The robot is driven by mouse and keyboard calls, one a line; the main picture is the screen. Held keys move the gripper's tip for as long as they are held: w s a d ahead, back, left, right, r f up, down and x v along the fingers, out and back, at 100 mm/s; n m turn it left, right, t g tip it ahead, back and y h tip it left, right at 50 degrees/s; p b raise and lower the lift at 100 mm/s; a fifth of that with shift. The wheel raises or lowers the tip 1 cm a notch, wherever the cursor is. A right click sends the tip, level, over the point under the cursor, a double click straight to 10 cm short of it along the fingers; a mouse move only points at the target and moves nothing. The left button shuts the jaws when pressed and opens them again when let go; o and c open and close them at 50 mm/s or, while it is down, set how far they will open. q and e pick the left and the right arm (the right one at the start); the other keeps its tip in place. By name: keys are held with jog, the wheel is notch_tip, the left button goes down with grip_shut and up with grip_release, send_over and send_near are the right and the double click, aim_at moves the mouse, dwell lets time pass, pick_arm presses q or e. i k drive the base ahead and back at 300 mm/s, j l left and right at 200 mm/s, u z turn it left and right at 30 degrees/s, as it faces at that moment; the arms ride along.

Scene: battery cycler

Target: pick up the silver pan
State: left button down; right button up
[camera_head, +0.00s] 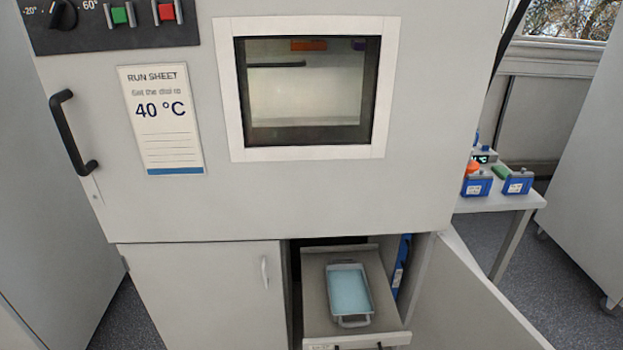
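The silver pan (349,293) is a shallow rectangular metal tray with a handle at its near end and a light blue inside. It sits on a pulled-out drawer (316,306) in the lower right cabinet bay, below the cycler chamber. Its top is uncovered, and bare drawer floor shows around it. Neither of my grippers is in view.
The right cabinet door (468,300) stands open beside the drawer. The left cabinet door (205,290) is shut. Above is the closed chamber door (420,130) with a window. A table (515,200) with blue devices (517,183) stands at right.

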aim_at(348, 289)
jog(key=l, duration=1.5)
jog(key=k+l, duration=0.15)
jog(key=l, duration=1.4)
jog(key=j+z, duration=0.05)
